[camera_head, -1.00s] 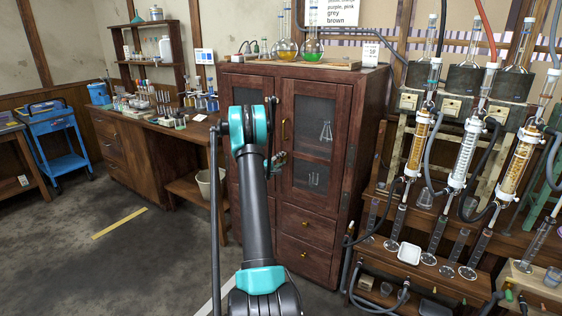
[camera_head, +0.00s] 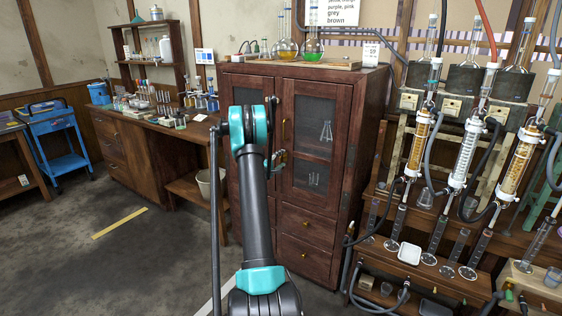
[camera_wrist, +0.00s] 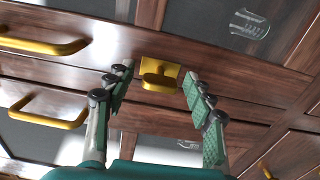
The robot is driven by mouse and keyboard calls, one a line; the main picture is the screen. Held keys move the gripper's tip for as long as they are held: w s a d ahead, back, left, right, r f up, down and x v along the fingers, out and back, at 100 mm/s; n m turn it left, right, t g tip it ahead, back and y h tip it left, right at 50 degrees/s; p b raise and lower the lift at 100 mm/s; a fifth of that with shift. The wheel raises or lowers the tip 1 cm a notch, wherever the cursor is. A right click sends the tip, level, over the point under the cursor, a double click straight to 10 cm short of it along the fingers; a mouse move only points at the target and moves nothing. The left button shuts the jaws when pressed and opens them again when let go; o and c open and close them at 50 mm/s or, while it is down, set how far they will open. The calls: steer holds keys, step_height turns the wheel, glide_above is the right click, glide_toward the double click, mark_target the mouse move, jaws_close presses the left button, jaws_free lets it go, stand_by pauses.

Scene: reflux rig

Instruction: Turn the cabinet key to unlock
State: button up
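The wooden cabinet (camera_head: 318,222) stands in the middle of the head view, with its glazed doors shut. In the wrist view a brass key (camera_wrist: 158,82) sits in a square brass plate on the cabinet front. My gripper (camera_wrist: 158,80) is open in the wrist view, with one finger on each side of the key. A gap shows between the key and each finger, and the fingers hold nothing. In the head view my arm covers the key and most of the gripper.
Brass door handles (camera_wrist: 45,44) lie left of the key in the wrist view. Glass flasks (camera_head: 313,46) stand on the cabinet top. A rig of glass columns (camera_head: 465,155) stands to the right, and a workbench (camera_head: 150,140) to the left. The floor at the left front is clear.

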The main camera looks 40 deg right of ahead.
steer(key=v, duration=1.2)
steer(key=shift+s, duration=0.1)
stand_by(0.8)
